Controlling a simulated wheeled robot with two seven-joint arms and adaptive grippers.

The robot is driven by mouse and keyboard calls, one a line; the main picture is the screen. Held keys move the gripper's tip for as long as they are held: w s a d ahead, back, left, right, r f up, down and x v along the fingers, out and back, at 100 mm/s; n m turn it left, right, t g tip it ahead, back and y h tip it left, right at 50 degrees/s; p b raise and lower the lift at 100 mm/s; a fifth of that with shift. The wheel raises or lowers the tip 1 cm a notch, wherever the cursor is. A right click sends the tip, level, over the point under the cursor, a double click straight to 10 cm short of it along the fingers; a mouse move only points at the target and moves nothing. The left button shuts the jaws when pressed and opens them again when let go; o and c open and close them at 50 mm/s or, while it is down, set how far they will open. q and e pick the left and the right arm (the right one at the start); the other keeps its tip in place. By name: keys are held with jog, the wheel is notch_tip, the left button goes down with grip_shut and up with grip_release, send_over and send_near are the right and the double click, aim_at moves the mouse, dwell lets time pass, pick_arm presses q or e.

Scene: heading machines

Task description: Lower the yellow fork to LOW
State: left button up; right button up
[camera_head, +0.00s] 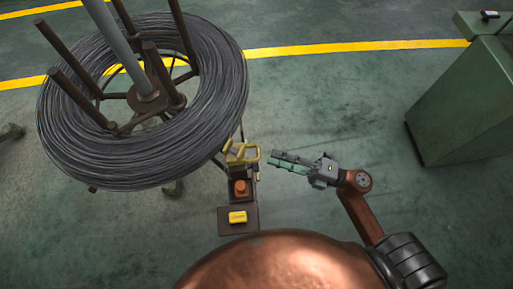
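The yellow fork (250,154) is a small yellow frame at the top of a dark post, just right of the wire coil's lower right rim. Its height setting cannot be read from this view. My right gripper (272,160) is right of the fork, its fingers pointing left at it. A narrow stretch of floor shows between fingertips and fork, and they look apart. The two fingers lie close together in this view, so their opening is unclear. Nothing shows held in it. My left gripper is not in view.
A large grey wire coil (215,125) on a brown reel stand fills the upper left. Below the fork are an orange-red knob (240,187) and a yellow block (238,217) on a dark plate. A green machine cabinet (465,105) stands at right. Floor between is clear.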

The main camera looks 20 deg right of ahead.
aim_at(258, 151)
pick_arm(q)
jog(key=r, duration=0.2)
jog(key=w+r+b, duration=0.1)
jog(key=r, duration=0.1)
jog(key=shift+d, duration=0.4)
pick_arm(e)
jog(key=x, duration=0.6)
jog(key=shift+w+a+r, duration=0.1)
jog(key=shift+w+a, duration=0.15)
jog(key=shift+c, duration=0.4)
grip_shut()
jog(key=shift+r, duration=0.1)
